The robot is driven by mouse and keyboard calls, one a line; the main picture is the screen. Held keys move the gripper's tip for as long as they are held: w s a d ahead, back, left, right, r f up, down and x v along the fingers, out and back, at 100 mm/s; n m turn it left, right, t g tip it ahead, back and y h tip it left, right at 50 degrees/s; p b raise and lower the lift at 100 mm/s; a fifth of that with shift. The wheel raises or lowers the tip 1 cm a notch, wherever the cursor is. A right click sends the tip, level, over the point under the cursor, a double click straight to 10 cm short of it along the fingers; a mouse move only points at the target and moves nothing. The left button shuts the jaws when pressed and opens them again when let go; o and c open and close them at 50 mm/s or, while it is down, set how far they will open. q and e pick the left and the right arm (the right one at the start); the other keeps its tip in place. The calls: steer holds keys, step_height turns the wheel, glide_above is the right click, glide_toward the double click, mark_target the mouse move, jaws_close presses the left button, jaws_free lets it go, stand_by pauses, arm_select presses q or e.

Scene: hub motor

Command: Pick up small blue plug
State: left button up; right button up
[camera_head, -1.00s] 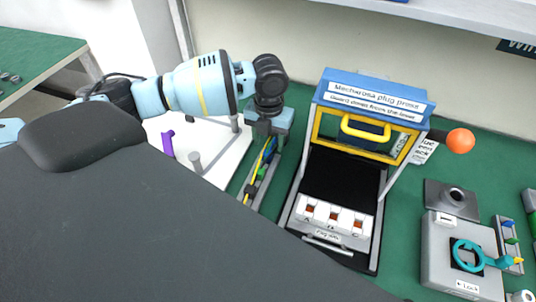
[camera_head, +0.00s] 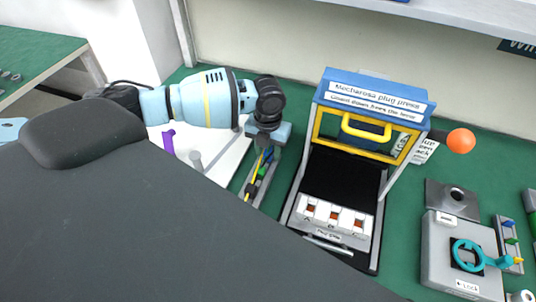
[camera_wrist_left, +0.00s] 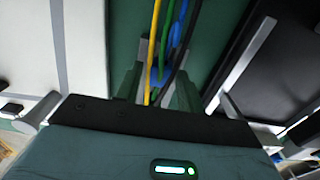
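My left gripper (camera_head: 262,155) points down over a narrow rack (camera_head: 252,192) that holds thin yellow, green, blue and black cables. In the left wrist view its two fingers (camera_wrist_left: 157,84) stand apart on either side of the cables. A blue piece (camera_wrist_left: 157,76) shows between them, with a blue cable running up from it; contact with the fingers cannot be told. In the head view blue (camera_head: 268,155) shows just below the gripper, partly hidden by it. Another small blue plug (camera_head: 508,224) sits in a rack at the far right. My right gripper is not in view.
The plug press (camera_head: 372,92), with a yellow handle and orange knob (camera_head: 460,141), stands right of the rack. A white board (camera_head: 215,172) with a purple piece (camera_head: 168,143) lies left. A grey lock fixture (camera_head: 440,270) stands at right. Green table shows between them.

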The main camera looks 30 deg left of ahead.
mark_target(268, 152)
arm_select(q)
steer(key=c, duration=0.7)
steer(key=shift+r, duration=0.15)
steer(key=shift+r, duration=0.25)
step_height(268, 152, up, 3)
steer(key=shift+d, duration=0.1)
steer(key=s+d, duration=0.7)
steer(key=s+d+r, duration=0.1)
steer(key=s+d, duration=0.3)
steer(key=shift+s+d+r, duration=0.1)
steer(key=shift+d, duration=0.1)
